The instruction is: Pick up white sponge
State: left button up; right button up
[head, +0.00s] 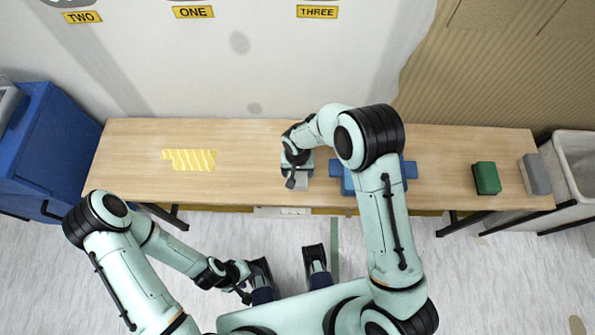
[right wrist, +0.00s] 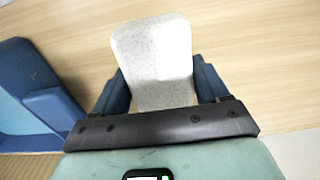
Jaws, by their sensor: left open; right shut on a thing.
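The white sponge (right wrist: 155,60) is a pale speckled block between the two blue fingers of my right gripper (right wrist: 158,85) in the right wrist view. The fingers are shut on its sides, and its far end sticks out past them over the wooden table. In the head view my right gripper (head: 298,170) is over the middle of the table near its front edge, and part of the sponge (head: 302,184) shows below it. I cannot tell whether the sponge touches the table. My left gripper (head: 243,284) is open, in front of the table, away from the sponge.
The wooden table (head: 445,165) has a yellow striped piece (head: 190,159) at left, and a blue object (head: 410,169) beside my right arm. A green block (head: 486,178) and a grey block (head: 536,174) are at right. A blue bin (head: 50,130) stands left, a pale bin (head: 575,160) right.

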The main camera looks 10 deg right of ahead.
notch_tip(320, 180, up, 20)
jog(key=p, duration=0.2)
dwell(0.4)
jog(key=o, duration=0.4)
jog(key=c, duration=0.5)
